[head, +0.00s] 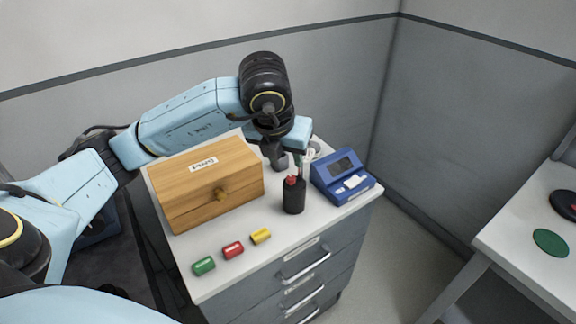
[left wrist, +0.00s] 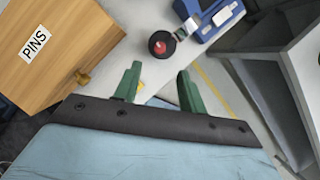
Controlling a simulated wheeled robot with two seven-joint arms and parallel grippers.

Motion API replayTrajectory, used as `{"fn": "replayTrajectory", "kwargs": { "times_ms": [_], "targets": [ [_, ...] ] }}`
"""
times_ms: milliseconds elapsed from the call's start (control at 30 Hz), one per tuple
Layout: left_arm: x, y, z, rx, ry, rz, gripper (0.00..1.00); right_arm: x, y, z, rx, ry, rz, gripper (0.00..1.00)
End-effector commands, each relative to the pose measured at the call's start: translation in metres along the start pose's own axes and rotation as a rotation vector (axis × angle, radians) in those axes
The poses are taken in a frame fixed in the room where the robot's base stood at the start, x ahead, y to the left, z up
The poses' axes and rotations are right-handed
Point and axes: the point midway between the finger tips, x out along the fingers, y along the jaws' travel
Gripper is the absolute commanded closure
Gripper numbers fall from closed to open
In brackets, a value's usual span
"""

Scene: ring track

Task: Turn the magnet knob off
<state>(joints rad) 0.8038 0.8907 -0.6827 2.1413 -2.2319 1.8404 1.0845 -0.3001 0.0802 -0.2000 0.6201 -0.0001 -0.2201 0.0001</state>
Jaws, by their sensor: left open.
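A black cylinder with a red top (head: 293,196), which looks like the magnet knob, stands upright on the white cabinet top (head: 283,237). In the left wrist view the black cylinder (left wrist: 160,46) shows from above, with red at its centre. My left gripper (left wrist: 160,70) is open and empty, with two green fingers apart. In that view the cylinder lies beyond the fingertips, and no contact shows. In the head view the arm hangs over the back of the cabinet, behind the cylinder, and hides part of what stands there. My right gripper is not in view.
A wooden box (head: 208,187) labelled PINS, with a round knob, stands left of the cylinder. A blue device (head: 342,178) stands to its right. Green (head: 204,266), red (head: 233,250) and yellow (head: 261,236) pieces lie in front. Another table (head: 510,262) is at right.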

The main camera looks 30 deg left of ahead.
Motion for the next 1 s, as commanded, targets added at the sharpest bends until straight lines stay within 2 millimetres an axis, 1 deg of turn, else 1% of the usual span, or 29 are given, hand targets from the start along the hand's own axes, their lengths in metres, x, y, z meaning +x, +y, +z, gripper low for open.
{"fn": "replayTrajectory", "kwargs": {
  "times_ms": [33, 100, 200, 300, 667, 733, 767, 867, 967, 1000],
  "targets": [
    [-0.011, 0.000, 0.001, 0.001, -0.004, -0.002, 0.59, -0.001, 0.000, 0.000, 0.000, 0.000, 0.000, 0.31],
    [-0.023, 0.000, 0.001, 0.001, -0.005, -0.001, 0.59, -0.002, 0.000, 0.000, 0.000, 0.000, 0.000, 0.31],
    [-0.036, 0.000, 0.001, 0.000, -0.003, -0.001, 0.59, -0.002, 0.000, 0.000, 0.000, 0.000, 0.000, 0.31],
    [-0.042, 0.000, 0.000, 0.001, 0.000, 0.000, 0.59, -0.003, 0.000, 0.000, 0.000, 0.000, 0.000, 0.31],
    [-0.045, 0.000, 0.000, 0.000, 0.000, -0.001, 0.59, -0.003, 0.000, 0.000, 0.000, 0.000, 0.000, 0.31],
    [-0.043, -0.004, -0.002, 0.010, 0.007, -0.019, 0.59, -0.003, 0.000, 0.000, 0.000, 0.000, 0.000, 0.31],
    [-0.042, -0.008, -0.004, 0.019, 0.013, -0.037, 0.59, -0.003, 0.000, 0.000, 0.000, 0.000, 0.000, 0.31],
    [-0.036, -0.037, -0.019, 0.073, 0.052, -0.169, 0.59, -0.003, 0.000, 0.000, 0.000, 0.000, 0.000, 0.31],
    [-0.036, -0.085, -0.046, 0.146, 0.115, -0.409, 0.59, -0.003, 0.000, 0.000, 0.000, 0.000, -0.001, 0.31],
    [-0.040, -0.107, -0.059, 0.169, 0.144, -0.530, 0.59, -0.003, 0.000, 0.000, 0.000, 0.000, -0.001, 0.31]
  ]
}}
